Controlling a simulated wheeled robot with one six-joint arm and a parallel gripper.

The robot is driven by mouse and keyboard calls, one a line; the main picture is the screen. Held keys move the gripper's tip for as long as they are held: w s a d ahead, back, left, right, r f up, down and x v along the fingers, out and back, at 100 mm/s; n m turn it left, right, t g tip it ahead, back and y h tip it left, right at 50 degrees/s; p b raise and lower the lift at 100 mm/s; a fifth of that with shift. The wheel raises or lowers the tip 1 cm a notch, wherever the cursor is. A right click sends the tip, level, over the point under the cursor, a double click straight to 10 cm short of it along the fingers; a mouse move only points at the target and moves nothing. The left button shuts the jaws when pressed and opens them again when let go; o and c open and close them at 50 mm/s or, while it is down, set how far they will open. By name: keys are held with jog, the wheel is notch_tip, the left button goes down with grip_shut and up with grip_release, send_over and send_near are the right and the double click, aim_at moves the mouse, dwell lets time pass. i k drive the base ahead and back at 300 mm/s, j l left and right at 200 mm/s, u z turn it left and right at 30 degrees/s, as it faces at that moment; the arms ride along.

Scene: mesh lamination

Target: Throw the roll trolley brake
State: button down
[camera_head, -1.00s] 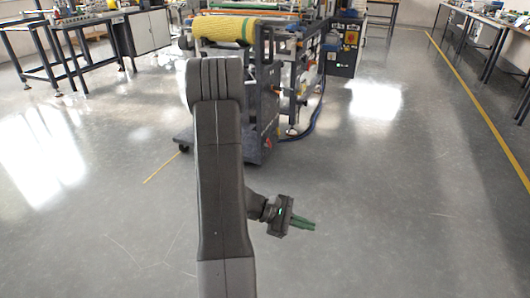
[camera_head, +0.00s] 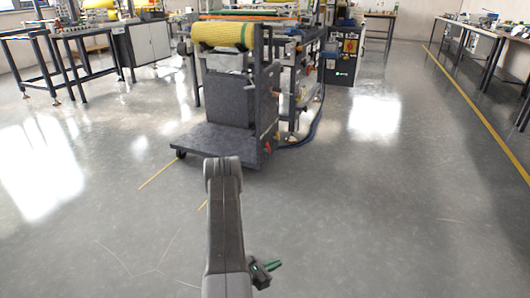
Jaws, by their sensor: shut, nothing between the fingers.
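The roll trolley (camera_head: 215,141) stands ahead of me, dark grey, with a low flat base, casters and an upright frame. A yellow mesh roll (camera_head: 222,36) rests across its top. A small red part (camera_head: 267,147) shows low on its right side; I cannot tell whether it is the brake. My gripper (camera_head: 275,266) is low in the picture, right of my arm, with green fingers shut and empty. It is well apart from the trolley, over bare floor.
The laminating machine (camera_head: 310,62) stands behind the trolley, with a dark control cabinet (camera_head: 342,60) at its right. Blue hoses (camera_head: 302,137) lie on the floor beside it. Workbenches (camera_head: 75,40) line the left, and more benches (camera_head: 485,42) the right. The near floor is clear.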

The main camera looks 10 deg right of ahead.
aim_at(268, 150)
jog(key=i+l+u, duration=0.25)
jog(key=i+l, duration=0.25)
jog(key=i+l+u, duration=0.3)
jog(key=i+l, duration=0.2)
jog(key=i+l+u, duration=0.1)
jog(key=l, duration=0.35)
jog(key=i+l+u, duration=0.15)
jog(key=i+l, duration=0.15)
jog(key=i+l+u, duration=0.15)
jog(key=l, duration=0.3)
jog(key=i+l+u, duration=0.1)
jog(key=l, duration=0.3)
jog(key=i, duration=0.05)
